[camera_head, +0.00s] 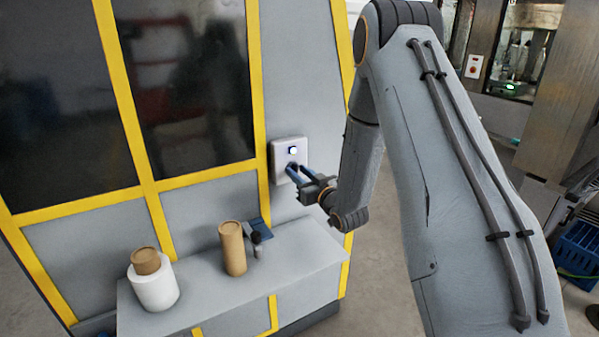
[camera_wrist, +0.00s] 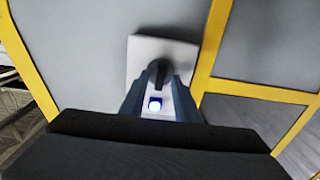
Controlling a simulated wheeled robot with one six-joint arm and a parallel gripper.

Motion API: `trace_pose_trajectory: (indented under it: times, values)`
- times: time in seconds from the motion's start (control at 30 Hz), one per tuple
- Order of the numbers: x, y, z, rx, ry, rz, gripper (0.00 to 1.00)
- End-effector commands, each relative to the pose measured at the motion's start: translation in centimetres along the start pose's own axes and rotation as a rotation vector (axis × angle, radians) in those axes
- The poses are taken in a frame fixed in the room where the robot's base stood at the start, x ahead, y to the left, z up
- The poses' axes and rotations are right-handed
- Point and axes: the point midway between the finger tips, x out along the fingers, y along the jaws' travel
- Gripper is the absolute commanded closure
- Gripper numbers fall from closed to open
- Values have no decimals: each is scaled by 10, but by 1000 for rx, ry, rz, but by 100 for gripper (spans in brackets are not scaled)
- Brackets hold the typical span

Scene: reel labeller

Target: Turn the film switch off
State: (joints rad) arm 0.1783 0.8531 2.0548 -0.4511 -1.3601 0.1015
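The film switch is a dark knob (camera_wrist: 158,74) on a white plate (camera_head: 284,150) fixed to the grey machine panel. A lit white-blue button (camera_head: 293,150) sits above the knob on the plate. It also shows in the wrist view (camera_wrist: 155,103), between my fingers. My gripper (camera_head: 297,172) is at the plate, its two blue-grey fingers one on each side of the knob. Whether they touch the knob cannot be told. In the head view the fingers hide the knob.
Below the plate, a grey shelf (camera_head: 300,250) bears a white roll (camera_head: 153,287) with a brown core, a brown cylinder (camera_head: 232,248) and a small dark tool (camera_head: 257,243). Yellow frame bars (camera_head: 257,90) edge the machine. Open floor lies right of the shelf.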

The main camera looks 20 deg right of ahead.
Motion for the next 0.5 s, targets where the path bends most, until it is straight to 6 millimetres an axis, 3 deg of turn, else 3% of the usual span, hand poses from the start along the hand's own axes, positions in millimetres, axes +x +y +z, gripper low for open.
trace_pose_trajectory:
  times: [0.2, 0.37, 0.5]
  values:
    - [0, 0, 0, 0, 0, 0, 73]
    - [0, 0, 0, 0, 0, 0, 100]
    - [0, 0, 0, -1, 0, 0, 100]
